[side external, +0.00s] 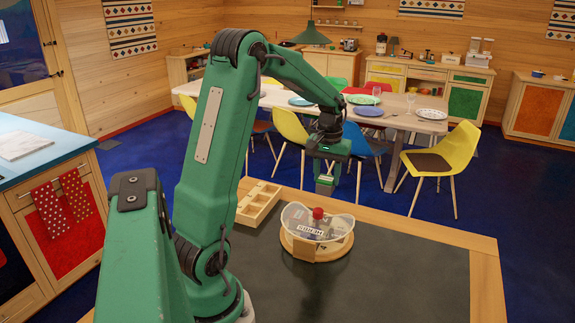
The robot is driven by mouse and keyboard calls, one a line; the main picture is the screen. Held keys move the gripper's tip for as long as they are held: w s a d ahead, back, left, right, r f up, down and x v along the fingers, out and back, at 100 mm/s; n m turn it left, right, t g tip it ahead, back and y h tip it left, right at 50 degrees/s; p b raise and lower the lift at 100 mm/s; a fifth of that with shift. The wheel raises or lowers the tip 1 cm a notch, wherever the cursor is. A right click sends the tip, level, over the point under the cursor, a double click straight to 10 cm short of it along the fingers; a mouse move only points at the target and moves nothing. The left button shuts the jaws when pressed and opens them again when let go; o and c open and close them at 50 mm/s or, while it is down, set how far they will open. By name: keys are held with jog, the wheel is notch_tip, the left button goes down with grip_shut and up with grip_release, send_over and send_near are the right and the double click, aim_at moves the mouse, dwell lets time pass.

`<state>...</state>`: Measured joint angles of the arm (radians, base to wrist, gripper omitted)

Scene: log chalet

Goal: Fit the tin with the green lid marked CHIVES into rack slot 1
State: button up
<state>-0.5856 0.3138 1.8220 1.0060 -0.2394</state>
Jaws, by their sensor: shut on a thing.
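My gripper (325,184) hangs in the air at the far side of the dark worktop, to the right of the rack and behind the round holder. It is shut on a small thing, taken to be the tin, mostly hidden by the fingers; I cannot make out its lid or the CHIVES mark. The pale wooden rack (259,203) lies on the worktop beside my arm, with several square slots in a row. The slots look empty from here; their numbers cannot be read.
The dark worktop (400,285) is clear to the right and front. Its wooden edge (430,229) borders it. A dining table and chairs stand beyond.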

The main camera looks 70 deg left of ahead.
dwell(0.5)
jog(key=s+a+f, duration=0.2)
jog(key=s+a, duration=0.1)
jog(key=a, duration=0.3)
jog(key=s+a+f, duration=0.2)
jog(key=s+a, duration=0.2)
jog(key=a, duration=0.2)
jog(key=s+a+f, duration=0.2)
jog(key=s+a, duration=0.1)
jog(key=a, duration=0.3)
jog(key=shift+s+a+f, duration=0.25)
jog(key=shift+s+a, duration=0.1)
jog(key=shift+s, duration=0.05)
jog(key=shift+f, duration=2)
jog(key=shift+f, duration=0.2)
jog(key=o, duration=1)
jog(key=shift+r, duration=0.1)
